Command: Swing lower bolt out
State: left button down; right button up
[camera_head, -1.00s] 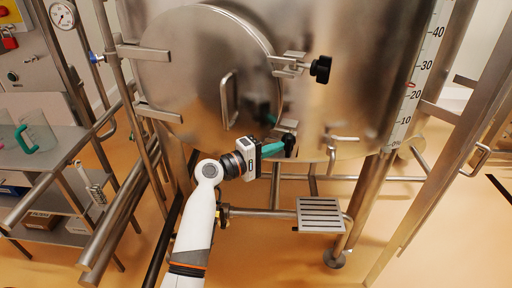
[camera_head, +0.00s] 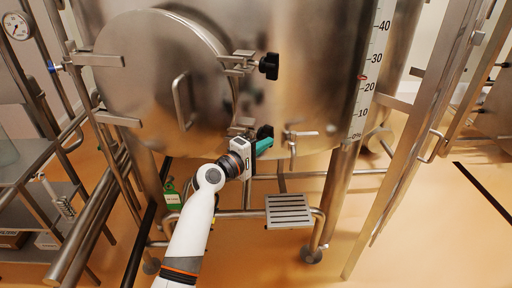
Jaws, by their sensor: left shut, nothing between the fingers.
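The round steel hatch door (camera_head: 150,75) on the hopper looks shut, with a bar handle (camera_head: 181,98) on its face. The upper bolt (camera_head: 268,66), with a black knob, sits in its bracket at the door's right edge. The lower bolt (camera_head: 265,132), also with a black knob, is at the lower right edge of the door, partly hidden by my gripper. My left gripper (camera_head: 265,144) has green fingers that are shut and empty, right at the lower knob. I cannot tell whether they touch it. My right gripper is not in view.
A slotted metal step (camera_head: 288,211) stands below to the right. A pipe with a lever handle (camera_head: 300,134) is right of the lower bolt. A steel shelf (camera_head: 20,160) stands at left, and a slanted ladder rail (camera_head: 410,150) at right. Open floor lies at the lower right.

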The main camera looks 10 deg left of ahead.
pick_arm(q)
jog(key=shift+w+d+r, duration=0.1)
jog(key=shift+w+d, duration=0.35)
jog(key=shift+d, duration=0.05)
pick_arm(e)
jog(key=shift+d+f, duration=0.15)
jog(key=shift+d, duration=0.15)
pick_arm(q)
jog(key=shift+r, duration=0.15)
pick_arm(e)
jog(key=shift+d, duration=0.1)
pick_arm(q)
jog(key=b+v, duration=0.3)
jog(key=v, duration=0.9)
jog(key=shift+f, duration=0.2)
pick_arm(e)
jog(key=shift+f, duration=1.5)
